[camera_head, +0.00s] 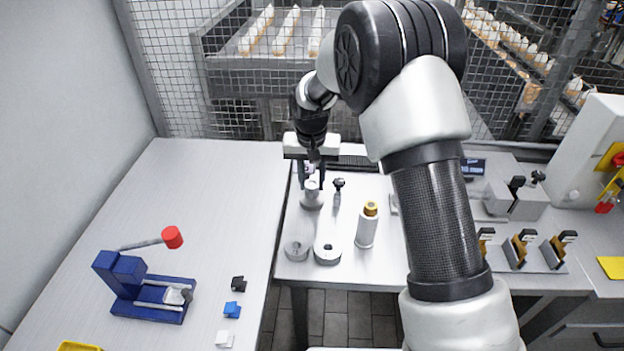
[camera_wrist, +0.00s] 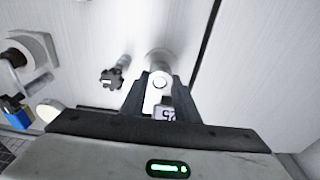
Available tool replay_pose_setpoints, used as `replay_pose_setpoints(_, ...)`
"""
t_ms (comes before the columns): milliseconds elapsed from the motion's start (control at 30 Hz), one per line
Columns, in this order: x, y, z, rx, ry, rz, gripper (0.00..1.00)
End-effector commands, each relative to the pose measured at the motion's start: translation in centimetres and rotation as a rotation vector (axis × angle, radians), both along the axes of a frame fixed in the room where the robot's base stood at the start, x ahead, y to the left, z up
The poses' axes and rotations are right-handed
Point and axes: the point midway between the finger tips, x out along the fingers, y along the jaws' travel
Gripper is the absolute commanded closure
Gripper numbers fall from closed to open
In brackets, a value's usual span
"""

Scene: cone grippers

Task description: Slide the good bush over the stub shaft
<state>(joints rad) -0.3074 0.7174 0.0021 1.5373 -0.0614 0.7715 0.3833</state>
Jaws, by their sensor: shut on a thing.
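My gripper (camera_head: 312,184) points down at the back left of the right-hand table. It also shows in the wrist view (camera_wrist: 159,90), with both fingers closed on a small pale bush (camera_wrist: 150,101) that bears a dark number on a light label. The stub shaft (camera_head: 311,202) stands on a wide, round metal base directly below the fingers. A round, bright end face shows between the fingertips in the wrist view. The fingers hide much of the bush. I cannot tell whether the bush is around the shaft or just above it.
A black-knobbed post (camera_head: 338,186) stands close right of the shaft. Two grey ringlike pieces (camera_head: 296,250) (camera_head: 327,253) lie near the table's front edge. A gold-capped bottle (camera_head: 367,226) stands right of them. A blue press with a red knob (camera_head: 140,285) sits on the left table.

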Motion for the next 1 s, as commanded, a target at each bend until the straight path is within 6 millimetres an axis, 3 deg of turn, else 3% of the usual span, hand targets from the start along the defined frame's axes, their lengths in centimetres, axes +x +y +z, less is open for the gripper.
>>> replay_pose_setpoints(467, 0.0, 0.0, -1.3, 0.000, 0.000, 0.000, 0.95)
replay_pose_setpoints(500, 0.0, 0.0, -1.2, 0.000, -0.001, 0.000, 0.69)
replay_pose_setpoints(600, 0.0, 0.0, -1.2, 0.000, -0.001, 0.000, 0.52)
replay_pose_setpoints(1000, 0.0, 0.0, -0.5, 0.001, -0.002, 0.000, 0.50)
